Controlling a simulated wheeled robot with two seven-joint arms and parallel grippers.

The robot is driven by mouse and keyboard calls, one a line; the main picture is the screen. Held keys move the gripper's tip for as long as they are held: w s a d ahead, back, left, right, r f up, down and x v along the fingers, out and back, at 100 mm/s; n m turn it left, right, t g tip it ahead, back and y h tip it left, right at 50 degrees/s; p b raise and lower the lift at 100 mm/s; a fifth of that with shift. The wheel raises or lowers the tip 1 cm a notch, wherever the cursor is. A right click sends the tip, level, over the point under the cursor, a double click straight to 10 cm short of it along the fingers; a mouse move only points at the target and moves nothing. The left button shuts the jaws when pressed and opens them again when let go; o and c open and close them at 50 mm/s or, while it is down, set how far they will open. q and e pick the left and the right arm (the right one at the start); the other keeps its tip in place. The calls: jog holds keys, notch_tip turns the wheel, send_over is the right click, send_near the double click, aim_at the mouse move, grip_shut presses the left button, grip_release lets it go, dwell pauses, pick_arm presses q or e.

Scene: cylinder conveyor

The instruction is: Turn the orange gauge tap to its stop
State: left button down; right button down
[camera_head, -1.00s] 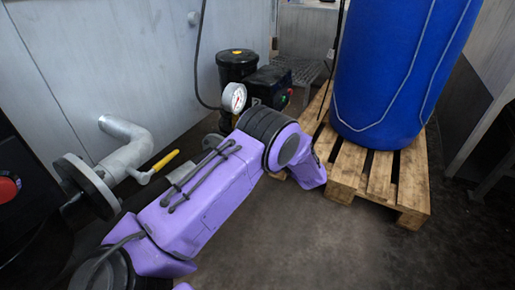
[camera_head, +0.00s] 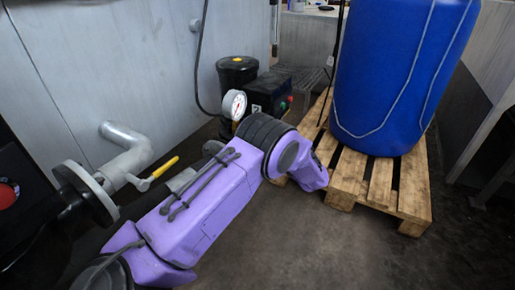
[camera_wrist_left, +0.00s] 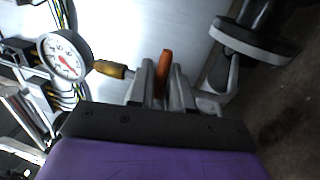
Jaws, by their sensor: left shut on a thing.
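The orange tap handle (camera_wrist_left: 165,68) stands between the two fingers of my left gripper (camera_wrist_left: 164,84) in the left wrist view. The gripper is shut on it. A brass fitting (camera_wrist_left: 110,69) lies just left of the fingers, beside the round white pressure gauge (camera_wrist_left: 66,57) with a red needle. In the head view the gauge (camera_head: 235,104) shows just above my purple left arm. The orange handle and my left gripper are hidden there. My right gripper is in neither view.
A grey pipe (camera_head: 128,154) with a yellow lever (camera_head: 164,168) and a flange (camera_head: 88,193) stands left of my arm. A black canister (camera_head: 236,73) is behind the gauge. A blue drum (camera_head: 396,75) stands on a wooden pallet (camera_head: 411,206) at right. The front floor is clear.

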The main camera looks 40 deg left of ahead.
pick_arm(q)
jog(key=c, duration=1.2)
grip_release()
jog(key=shift+a+r, duration=0.1)
jog(key=shift+a, duration=0.1)
jog(key=shift+c, duration=0.2)
jog(key=shift+d, duration=0.1)
jog(key=shift+d, duration=0.1)
jog(key=p+v, duration=0.1)
jog(key=v, duration=0.9)
jog(key=shift+d, duration=0.15)
